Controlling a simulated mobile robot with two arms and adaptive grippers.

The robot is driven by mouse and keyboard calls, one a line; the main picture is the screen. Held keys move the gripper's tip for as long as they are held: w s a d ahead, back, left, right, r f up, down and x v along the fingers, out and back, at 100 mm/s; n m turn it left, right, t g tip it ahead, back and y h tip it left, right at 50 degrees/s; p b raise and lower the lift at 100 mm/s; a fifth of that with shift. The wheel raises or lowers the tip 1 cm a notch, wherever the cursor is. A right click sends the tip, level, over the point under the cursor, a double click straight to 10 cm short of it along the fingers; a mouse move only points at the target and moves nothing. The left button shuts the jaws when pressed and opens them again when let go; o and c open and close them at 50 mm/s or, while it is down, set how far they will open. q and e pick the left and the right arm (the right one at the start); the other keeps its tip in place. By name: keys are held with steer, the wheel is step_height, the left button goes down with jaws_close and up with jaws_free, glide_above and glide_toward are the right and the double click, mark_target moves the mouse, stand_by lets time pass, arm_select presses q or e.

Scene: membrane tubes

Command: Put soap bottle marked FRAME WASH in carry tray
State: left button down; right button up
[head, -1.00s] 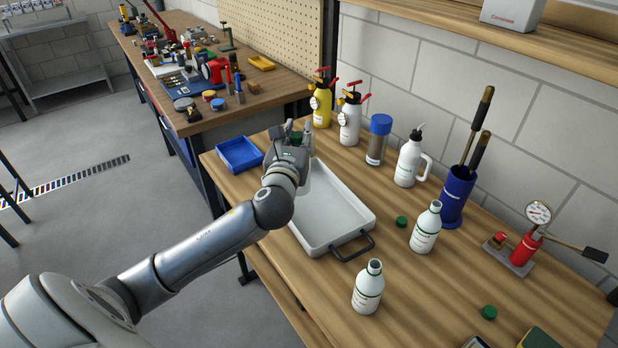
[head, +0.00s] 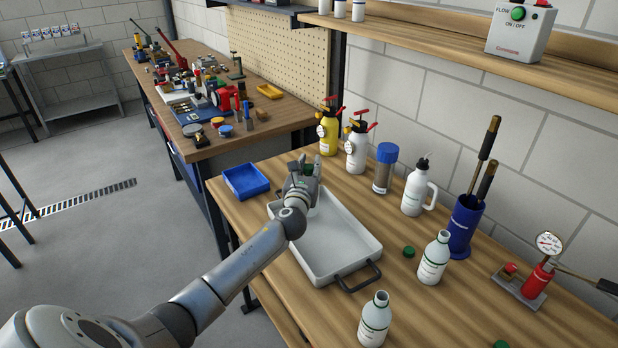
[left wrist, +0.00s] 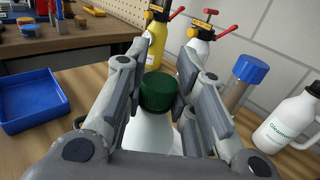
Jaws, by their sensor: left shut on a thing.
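My left gripper (head: 303,172) is shut on a white bottle with a green cap (left wrist: 158,92). The bottle's white body (left wrist: 150,135) shows between the fingers in the left wrist view, upright or nearly so; its label is hidden, so I cannot read FRAME WASH. The gripper is over the far end of the white carry tray (head: 338,247), which has a dark handle at its near end. I cannot tell whether the bottle touches the tray floor. My right gripper is not in view.
Two uncapped white bottles, one near the tray (head: 434,259) and one at the front (head: 375,321), stand right of it. A blue bin (head: 246,181) sits left. Spray bottles, a blue-lidded jar (head: 384,168) and a white jug (head: 416,190) line the back.

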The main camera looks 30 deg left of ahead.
arm_select(q)
steer(key=shift+f, duration=1.4)
steer(key=c, duration=1.7)
jaws_free()
steer(key=shift+f+b, duration=0.2)
steer(key=shift+b, duration=0.1)
steer(key=o, duration=0.5)
steer(key=shift+s+d+r, duration=0.1)
steer(key=shift+s+r, duration=0.05)
steer(key=shift+s, duration=0.05)
steer(key=v, duration=1.1)
steer(key=shift+s+d, duration=0.15)
steer(key=shift+s, duration=0.25)
